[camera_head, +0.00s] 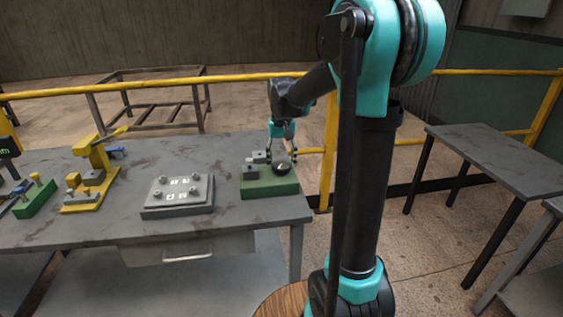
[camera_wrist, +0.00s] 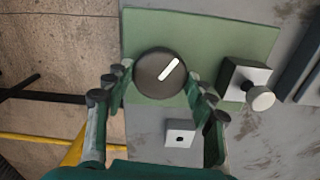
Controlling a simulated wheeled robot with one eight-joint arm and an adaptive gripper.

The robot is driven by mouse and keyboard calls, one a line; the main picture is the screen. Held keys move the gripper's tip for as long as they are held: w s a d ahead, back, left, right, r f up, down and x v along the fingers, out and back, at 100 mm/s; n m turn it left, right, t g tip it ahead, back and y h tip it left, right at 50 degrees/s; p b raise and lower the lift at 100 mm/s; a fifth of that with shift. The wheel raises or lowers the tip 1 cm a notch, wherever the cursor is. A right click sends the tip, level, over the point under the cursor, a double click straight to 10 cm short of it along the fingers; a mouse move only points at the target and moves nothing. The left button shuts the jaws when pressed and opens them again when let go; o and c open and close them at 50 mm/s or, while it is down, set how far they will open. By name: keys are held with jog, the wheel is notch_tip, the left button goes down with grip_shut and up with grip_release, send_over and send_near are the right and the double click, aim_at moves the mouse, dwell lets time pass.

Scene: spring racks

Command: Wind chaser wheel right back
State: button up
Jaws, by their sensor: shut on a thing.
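The chaser wheel is a dark round knob (camera_wrist: 150,84) with a white line slanting up to the right, on a green base (camera_wrist: 225,35) in the wrist view. In the head view the dark wheel (camera_head: 283,168) sits on the green block (camera_head: 262,189) at the right end of the workbench. My gripper (camera_wrist: 159,78) reaches over it, with one finger on each side, shut on the wheel's rim. In the head view my gripper (camera_head: 281,150) comes down from above. The wheel's far side is partly hidden there.
A grey block with a pale round knob (camera_wrist: 261,98) stands right of the wheel. A small light block with a hole (camera_wrist: 180,133) lies nearer. On the bench are a grey plate with markings (camera_head: 178,210) and a yellow press (camera_head: 88,178). A yellow railing (camera_head: 235,78) runs behind.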

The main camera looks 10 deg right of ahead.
aim_at(282, 164)
jog(key=n, duration=0.5)
jog(key=shift+n, duration=0.4)
dwell(0.3)
jog(key=o, duration=1.2)
jog(key=shift+c, duration=0.2)
notch_tip(282, 164, up, 12)
